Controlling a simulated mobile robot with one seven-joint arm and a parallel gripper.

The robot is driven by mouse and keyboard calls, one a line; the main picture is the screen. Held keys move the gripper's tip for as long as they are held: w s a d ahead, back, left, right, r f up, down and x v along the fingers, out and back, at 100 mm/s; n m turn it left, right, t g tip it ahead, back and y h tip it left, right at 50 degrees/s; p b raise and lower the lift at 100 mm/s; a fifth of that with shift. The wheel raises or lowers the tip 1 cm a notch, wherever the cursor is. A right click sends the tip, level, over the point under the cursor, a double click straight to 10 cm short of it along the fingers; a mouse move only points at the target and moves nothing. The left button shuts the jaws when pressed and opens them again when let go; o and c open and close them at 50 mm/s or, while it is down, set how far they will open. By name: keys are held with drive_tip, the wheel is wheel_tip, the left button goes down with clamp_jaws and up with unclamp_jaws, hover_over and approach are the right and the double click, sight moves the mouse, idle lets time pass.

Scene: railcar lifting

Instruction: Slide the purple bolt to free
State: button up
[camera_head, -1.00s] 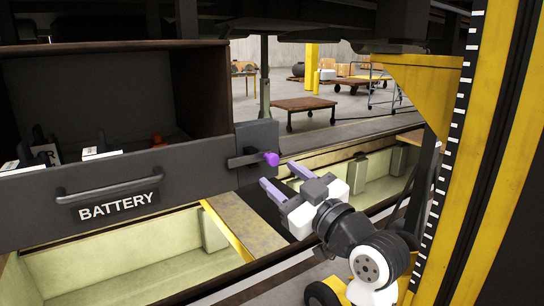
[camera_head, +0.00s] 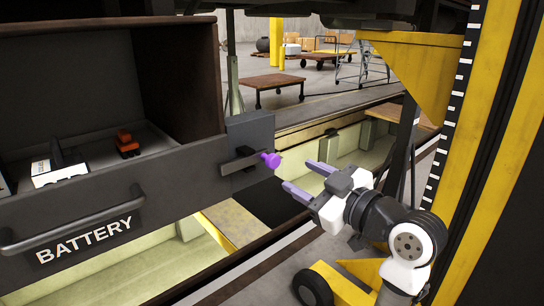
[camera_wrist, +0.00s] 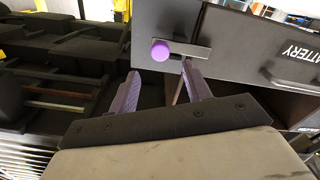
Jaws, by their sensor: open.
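The purple bolt (camera_head: 270,160) is a round purple knob on a dark bar at the right end of the battery drawer front (camera_head: 85,226). In the wrist view the bolt knob (camera_wrist: 161,50) shows above and between my two purple fingers. My gripper (camera_head: 303,177) is open and empty, to the right of the bolt and apart from it. In the wrist view my gripper (camera_wrist: 160,80) has its fingers spread, the right one reaching close below the bolt's bar (camera_wrist: 190,52).
The drawer has a bar handle (camera_head: 80,222) and holds an orange item (camera_head: 127,145) and white-topped blocks (camera_head: 58,172). A yellow post (camera_head: 490,150) stands at right. A sunken pit (camera_head: 335,150) lies behind my gripper. A wheeled cart (camera_head: 272,86) stands farther back.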

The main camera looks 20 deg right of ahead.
sight(276, 163)
drive_tip(key=p+x, duration=0.2)
drive_tip(key=x, duration=0.7)
drive_tip(key=shift+w+a+f, duration=0.1)
drive_tip(key=shift+w, duration=0.05)
clamp_jaws()
